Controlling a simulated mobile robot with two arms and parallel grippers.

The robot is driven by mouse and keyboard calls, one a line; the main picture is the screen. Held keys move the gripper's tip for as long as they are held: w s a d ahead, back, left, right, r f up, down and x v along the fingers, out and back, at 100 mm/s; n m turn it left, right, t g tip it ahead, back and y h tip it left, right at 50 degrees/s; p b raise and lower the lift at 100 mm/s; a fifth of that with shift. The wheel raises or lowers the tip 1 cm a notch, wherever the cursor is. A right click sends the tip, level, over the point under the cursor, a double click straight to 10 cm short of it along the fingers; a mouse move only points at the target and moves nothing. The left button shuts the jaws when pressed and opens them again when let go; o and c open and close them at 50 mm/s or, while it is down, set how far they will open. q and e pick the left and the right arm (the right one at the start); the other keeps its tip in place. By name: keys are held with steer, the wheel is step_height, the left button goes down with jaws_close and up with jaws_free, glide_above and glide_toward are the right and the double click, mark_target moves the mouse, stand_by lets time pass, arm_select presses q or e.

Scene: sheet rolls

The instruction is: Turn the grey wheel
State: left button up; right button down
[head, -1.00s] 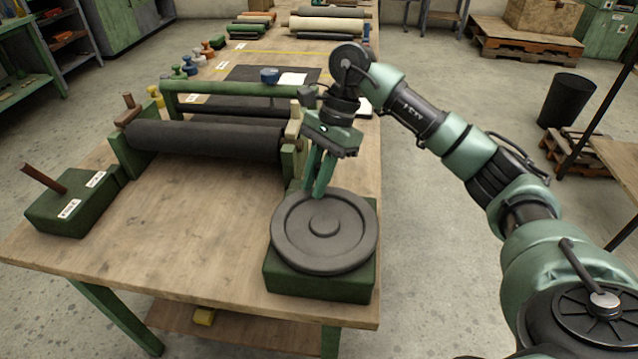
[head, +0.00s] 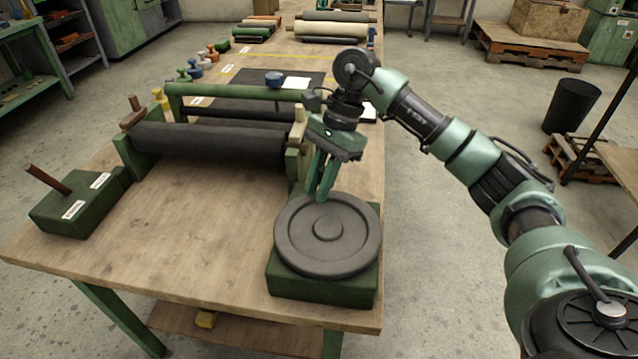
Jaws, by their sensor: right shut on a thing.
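The grey wheel (head: 327,232) is a flat, round disc with a raised hub. It lies level on a green block (head: 322,290) at the front right corner of the wooden table. My right gripper (head: 319,196) reaches down from above to the wheel's far rim. Its fingers are shut on the rim, and the fingertips partly hide that spot. My left gripper is not in view.
A roller press (head: 208,143) with a dark roller stands behind and left of the wheel. A green block with a brown lever (head: 80,205) sits at the table's left. The table front (head: 180,240) is bare. Several rolls (head: 330,28) lie at the far end.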

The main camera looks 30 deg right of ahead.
steer(key=c, duration=1.3)
jaws_free()
steer(key=shift+s+a+f, duration=0.15)
steer(key=shift+s+f, duration=0.1)
steer(key=shift+s, duration=0.05)
steer(key=shift+s+r, duration=0.1)
steer(key=shift+r, duration=0.05)
steer(key=shift+w, duration=0.25)
steer(key=shift+r, duration=0.1)
steer(key=shift+r, duration=0.15)
steer(key=v, duration=0.7)
steer(key=shift+r, duration=0.15)
